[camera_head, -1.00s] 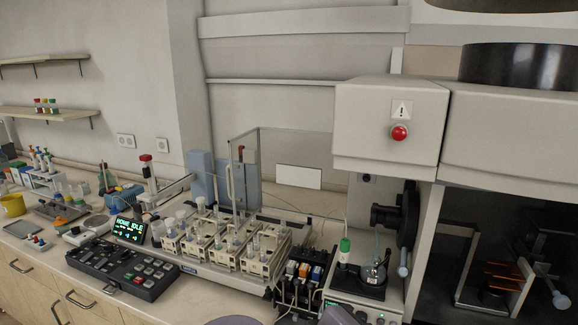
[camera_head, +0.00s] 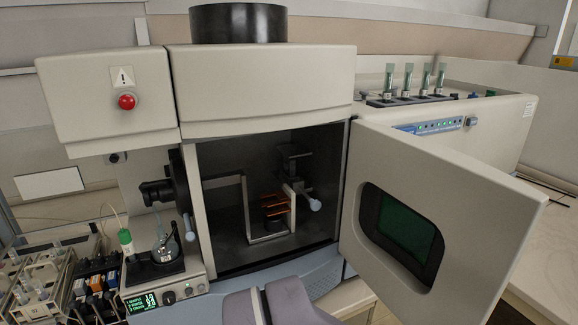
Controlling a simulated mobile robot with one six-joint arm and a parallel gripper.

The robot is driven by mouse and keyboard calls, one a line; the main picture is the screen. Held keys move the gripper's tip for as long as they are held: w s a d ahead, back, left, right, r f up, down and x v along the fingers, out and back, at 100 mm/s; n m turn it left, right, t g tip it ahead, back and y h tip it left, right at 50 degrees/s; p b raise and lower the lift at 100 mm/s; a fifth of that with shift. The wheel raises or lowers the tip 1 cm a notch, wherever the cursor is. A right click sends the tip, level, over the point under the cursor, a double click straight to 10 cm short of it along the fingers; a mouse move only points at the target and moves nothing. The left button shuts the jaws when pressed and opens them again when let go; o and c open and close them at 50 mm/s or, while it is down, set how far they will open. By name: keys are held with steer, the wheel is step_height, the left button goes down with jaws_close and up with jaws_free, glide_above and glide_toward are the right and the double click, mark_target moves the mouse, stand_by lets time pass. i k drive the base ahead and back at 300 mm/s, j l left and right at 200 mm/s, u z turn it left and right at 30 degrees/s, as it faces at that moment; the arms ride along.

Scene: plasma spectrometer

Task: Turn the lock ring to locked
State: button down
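The spectrometer (camera_head: 265,95) has its torch compartment (camera_head: 222,235) open, with the door (camera_head: 450,200) swung out to the right. On the compartment's left wall is a dark round fitting (camera_head: 178,180) with a pale-tipped lever (camera_head: 190,236) hanging down. Inside stands a dark mount (camera_head: 290,165) with another pale-tipped lever (camera_head: 315,204) pointing down and right, beside a copper coil (camera_head: 273,203). I cannot tell which fitting is the lock ring or its setting. Grey-purple parts of my arm show at the bottom edge; my gripper is not in view.
A pump unit (camera_head: 170,297) with a glass spray chamber (camera_head: 165,248) stands left of the compartment. The autosampler racks (camera_head: 35,285) are further left. A red button (camera_head: 127,102) is on the upper left housing. The open door blocks the right side.

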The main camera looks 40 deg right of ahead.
mark_target(175, 170)
steer(key=j+z, duration=0.2)
steer(key=j, duration=1.25)
